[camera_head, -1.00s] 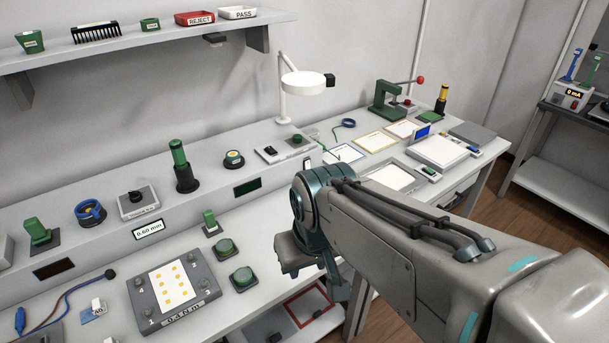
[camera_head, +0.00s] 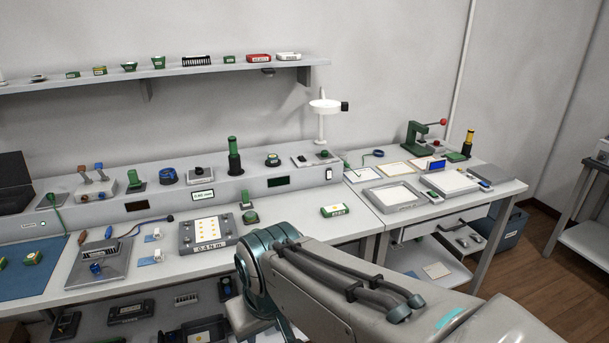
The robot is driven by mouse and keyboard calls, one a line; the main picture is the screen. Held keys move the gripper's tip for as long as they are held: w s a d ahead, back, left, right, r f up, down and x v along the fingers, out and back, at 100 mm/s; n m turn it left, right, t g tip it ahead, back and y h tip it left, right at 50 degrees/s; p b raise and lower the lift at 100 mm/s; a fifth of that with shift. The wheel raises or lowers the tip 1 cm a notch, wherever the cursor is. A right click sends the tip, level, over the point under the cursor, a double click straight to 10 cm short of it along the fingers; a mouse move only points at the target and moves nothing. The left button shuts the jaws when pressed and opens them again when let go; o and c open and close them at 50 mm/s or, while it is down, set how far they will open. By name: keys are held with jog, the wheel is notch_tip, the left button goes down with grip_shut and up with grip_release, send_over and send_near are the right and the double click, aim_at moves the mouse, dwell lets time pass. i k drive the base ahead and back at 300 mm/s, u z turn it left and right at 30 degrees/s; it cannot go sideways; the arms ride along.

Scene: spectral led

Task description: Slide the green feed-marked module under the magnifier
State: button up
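The magnifier (camera_head: 325,104) is a white round head on a white post, standing at the back of the bench near the right end of the raised ledge. A green block with a pale label (camera_head: 334,210) lies on the bench top in front of it, to the right of my arm's wrist. Its label is too small to read, so I cannot tell if it is the feed-marked module. Other green labelled pieces lie on the blue mat (camera_head: 60,262) at the left. My gripper (camera_head: 243,322) is low at the bottom edge, mostly hidden by my wrist; its fingers do not show.
The raised ledge (camera_head: 130,208) holds several small devices. The upper shelf (camera_head: 160,76) holds trays and green parts. A second table (camera_head: 450,195) stands to the right. The bench around the labelled block is clear.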

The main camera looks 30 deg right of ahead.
aim_at(339, 208)
jog(key=z, duration=0.25)
jog(key=i, duration=0.3)
jog(key=z, duration=1.2)
jog(key=i, duration=1.2)
jog(key=z, duration=0.1)
